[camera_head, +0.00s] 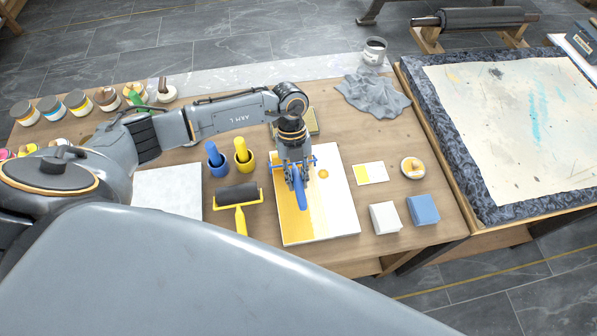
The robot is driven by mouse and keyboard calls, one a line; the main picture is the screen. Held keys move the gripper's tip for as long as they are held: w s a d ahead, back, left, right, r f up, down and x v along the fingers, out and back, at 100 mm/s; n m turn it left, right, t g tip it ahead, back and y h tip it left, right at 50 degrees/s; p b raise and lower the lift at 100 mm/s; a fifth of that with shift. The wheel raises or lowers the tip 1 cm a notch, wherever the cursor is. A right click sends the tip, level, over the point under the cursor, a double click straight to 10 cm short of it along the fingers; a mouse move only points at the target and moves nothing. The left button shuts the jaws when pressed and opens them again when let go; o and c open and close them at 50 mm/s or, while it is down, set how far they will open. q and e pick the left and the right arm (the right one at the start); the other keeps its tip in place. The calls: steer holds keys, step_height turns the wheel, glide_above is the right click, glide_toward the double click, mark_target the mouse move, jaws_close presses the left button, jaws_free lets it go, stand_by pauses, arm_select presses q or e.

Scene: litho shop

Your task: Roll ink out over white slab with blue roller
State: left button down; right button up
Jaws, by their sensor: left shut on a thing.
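The white slab (335,215) lies on the wooden table, with a yellow ink band (291,222) along its left part and a small round ink blob (323,174) right of my gripper. My left gripper (294,172) is over the slab's upper left part, shut on the blue roller (301,195). The roller's blue handle points toward the slab's near side, and its blue frame shows at both sides of the gripper. The roller's drum is mostly hidden, so I cannot tell whether it touches the slab. My right gripper is out of view.
Right are a card (366,174), a tin (413,167), and white (384,218) and blue (423,210) blocks. A grey cloth (373,95) lies behind.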

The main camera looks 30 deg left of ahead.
mark_target(297, 169)
arm_select(q)
steer(key=shift+w+a+f+b, duration=0.1)
steer(key=shift+w+a+b, duration=0.2)
steer(key=shift+w+a, duration=0.25)
steer(key=shift+w+a+b, duration=0.3)
steer(key=shift+w, duration=0.35)
step_height(297, 169, up, 3)
steer(key=p, duration=0.3)
steer(key=shift+r, duration=0.2)
steer(key=shift+f, duration=0.15)
